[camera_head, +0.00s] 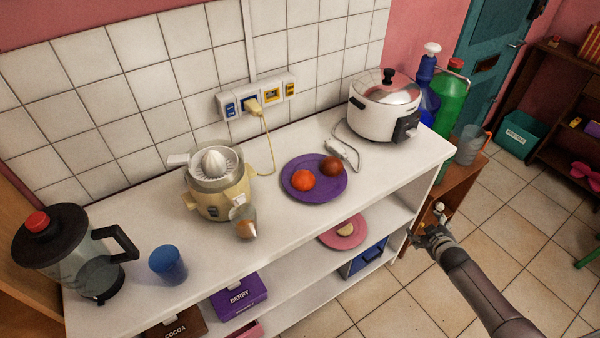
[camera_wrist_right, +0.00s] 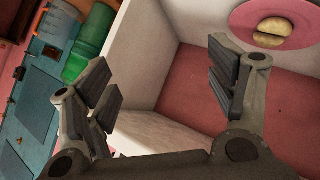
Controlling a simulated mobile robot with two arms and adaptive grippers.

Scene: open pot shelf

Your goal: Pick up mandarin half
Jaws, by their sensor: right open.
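A round orange mandarin-like fruit (camera_head: 303,180) lies on the purple plate (camera_head: 316,193) on the white counter; I cannot tell whether it is a half. A pale yellowish piece (camera_head: 345,229) lies on the pink plate (camera_head: 343,241) on the shelf below. In the right wrist view the pale food (camera_wrist_right: 271,33) shows at the upper right, on the pink plate (camera_wrist_right: 243,18), beyond the fingers. My right gripper (camera_head: 432,228) is at the right end of the shelf unit, apart from both plates. Its fingers (camera_wrist_right: 160,75) are spread and empty. My left gripper is out of view.
A dark red-brown round item (camera_head: 331,166) sits beside the orange fruit. A juicer (camera_head: 218,190), rice cooker (camera_head: 384,107), blue cup (camera_head: 167,265) and blender (camera_head: 75,258) stand on the counter. A white side panel (camera_wrist_right: 142,55) stands close to my right fingers.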

